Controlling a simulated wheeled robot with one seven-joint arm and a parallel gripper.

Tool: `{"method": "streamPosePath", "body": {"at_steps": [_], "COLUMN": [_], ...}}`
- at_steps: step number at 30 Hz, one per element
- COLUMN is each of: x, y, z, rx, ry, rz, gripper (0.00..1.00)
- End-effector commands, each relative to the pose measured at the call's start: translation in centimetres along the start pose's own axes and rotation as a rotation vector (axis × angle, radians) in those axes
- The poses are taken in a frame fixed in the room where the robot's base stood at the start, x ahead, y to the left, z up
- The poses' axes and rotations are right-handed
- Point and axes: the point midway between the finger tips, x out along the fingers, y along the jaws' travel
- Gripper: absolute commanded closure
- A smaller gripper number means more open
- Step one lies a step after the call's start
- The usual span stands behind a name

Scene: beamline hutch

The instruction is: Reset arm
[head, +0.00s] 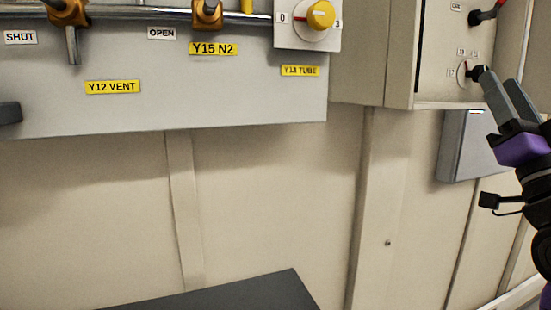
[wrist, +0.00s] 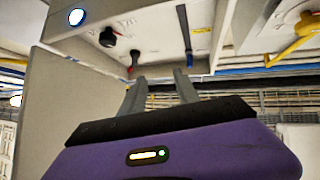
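My gripper (head: 496,79) is at the right edge of the head view, its two grey fingers pointing up and left toward a control panel. In the wrist view the two fingers (wrist: 160,75) stand apart with nothing between them, so it is open. In the head view its fingertips overlap a small black knob (head: 478,73) on the panel. The wrist view shows a black knob (wrist: 107,37) beyond the left finger, apart from it. I cannot tell the exact distance between fingertips and panel.
The panel cabinet (head: 395,50) also bears a red-and-black lever (head: 488,14). A grey box (head: 462,150) hangs below it. A valve board (head: 200,110) at left carries labels, brass valves and a yellow rotary knob (head: 320,15). A dark flat surface (head: 230,292) lies at the bottom.

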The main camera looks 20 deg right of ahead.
Motion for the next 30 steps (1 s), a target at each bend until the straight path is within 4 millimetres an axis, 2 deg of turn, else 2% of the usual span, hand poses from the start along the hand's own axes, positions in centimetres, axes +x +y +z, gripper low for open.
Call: {"method": "streamPosePath", "body": {"at_steps": [1, 6, 15, 21, 30], "x": [-2.0, -8.1, -19.9, -28.1, -40.4], "y": [0.1, -0.3, -2.9, -5.3, -9.2], "z": [2.1, 7.1, 14.0, 16.9, 18.5], "rx": [0.007, -0.001, -0.035, -0.067, -0.112], "ry": [-0.015, -0.057, -0.184, -0.3, -0.509], "rz": [0.021, 0.073, 0.126, 0.127, 0.073], "gripper": [0.62, 0.62, 0.62, 0.62, 0.62]}}
